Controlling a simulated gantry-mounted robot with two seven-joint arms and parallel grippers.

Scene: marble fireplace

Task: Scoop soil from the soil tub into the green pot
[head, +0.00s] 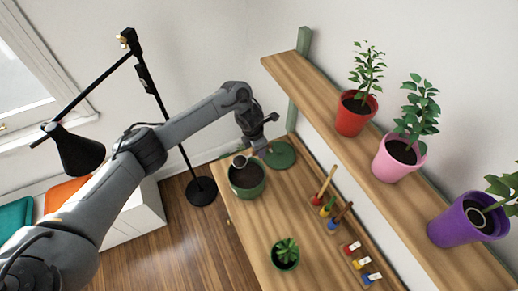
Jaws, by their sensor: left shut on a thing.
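A green tub (249,192) with dark soil inside stands at the far left end of the wooden table. A small dark green pot (286,263) holding a succulent stands nearer, at the table's front part. My left gripper (261,149) is over the far right side of the tub. It is shut on a small scoop (240,161), whose pale round end shows at the tub's far rim. Whether the scoop touches the soil, and what it holds, is too small to tell. My right gripper is out of view.
Small hand tools (327,205) and coloured blocks (351,249) line the table's right side. A shelf (345,149) above holds red, pink and purple pots. A black lamp (80,151) stands left. The table between tub and succulent is clear.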

